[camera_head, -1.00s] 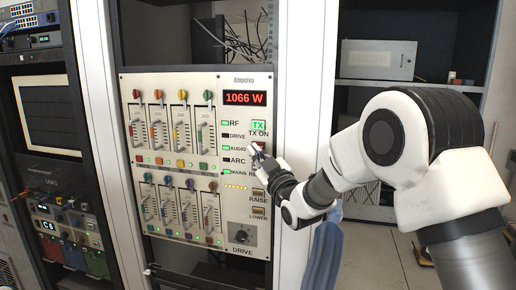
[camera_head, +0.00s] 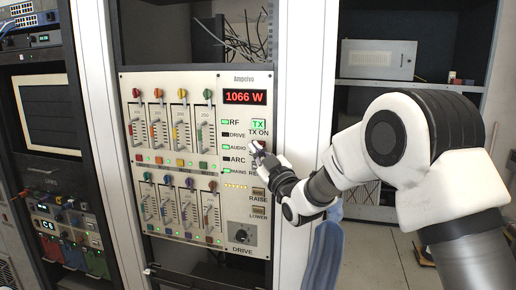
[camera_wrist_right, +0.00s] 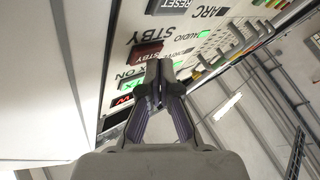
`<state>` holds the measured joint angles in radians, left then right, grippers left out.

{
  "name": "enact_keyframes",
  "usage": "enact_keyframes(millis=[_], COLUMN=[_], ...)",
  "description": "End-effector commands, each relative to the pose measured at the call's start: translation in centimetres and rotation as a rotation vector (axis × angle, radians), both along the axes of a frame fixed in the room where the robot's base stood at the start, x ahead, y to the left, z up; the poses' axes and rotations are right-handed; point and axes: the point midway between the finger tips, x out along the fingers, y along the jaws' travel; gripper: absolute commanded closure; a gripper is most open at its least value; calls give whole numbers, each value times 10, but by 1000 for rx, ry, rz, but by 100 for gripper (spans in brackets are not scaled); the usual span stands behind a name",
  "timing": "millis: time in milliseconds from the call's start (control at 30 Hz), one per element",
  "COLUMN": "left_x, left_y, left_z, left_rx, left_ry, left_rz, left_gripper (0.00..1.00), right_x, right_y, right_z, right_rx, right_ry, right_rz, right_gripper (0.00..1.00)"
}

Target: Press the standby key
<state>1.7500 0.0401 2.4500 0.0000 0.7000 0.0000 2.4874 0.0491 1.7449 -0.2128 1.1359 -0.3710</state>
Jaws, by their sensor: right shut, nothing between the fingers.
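The standby key (camera_wrist_right: 147,50) is a dark red key beside the STBY label in the right wrist view. That view shows the panel upside down. My right gripper (camera_wrist_right: 158,72) is shut and empty, its fingertips right at the key's edge; I cannot tell whether they touch it. In the head view my right gripper (camera_head: 257,152) is at the right side of the transmitter panel (camera_head: 235,183), below the TX ON key, and largely covers the standby key. The TX key (camera_head: 258,125) is lit green. My left gripper is not in view.
The reset key (camera_wrist_right: 170,6) lies beyond the STBY label. The RAISE key (camera_head: 258,195), LOWER key (camera_head: 258,212) and DRIVE knob (camera_head: 242,235) are lower on the panel. The display (camera_head: 244,97) reads 1066 W. A white rack post (camera_head: 302,100) stands right of the panel.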

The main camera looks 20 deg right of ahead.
Motion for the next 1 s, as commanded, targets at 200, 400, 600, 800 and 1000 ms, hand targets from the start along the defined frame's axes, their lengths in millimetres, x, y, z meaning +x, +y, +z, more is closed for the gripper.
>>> enact_keyframes(millis=[200,400,600,800,1000], left_x=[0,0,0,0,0], left_y=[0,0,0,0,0], left_z=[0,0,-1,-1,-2], left_rx=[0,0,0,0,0], left_ry=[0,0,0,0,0], left_rz=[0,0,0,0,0], left_gripper=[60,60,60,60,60], right_x=[0,2,4,6,6], right_y=[0,-1,-2,-4,-5], right_z=[0,0,0,0,0], right_rx=[0,0,0,1,1], right_ry=[0,0,1,1,1], right_rz=[0,0,0,0,0], right_gripper=[100,100,100,100,100])
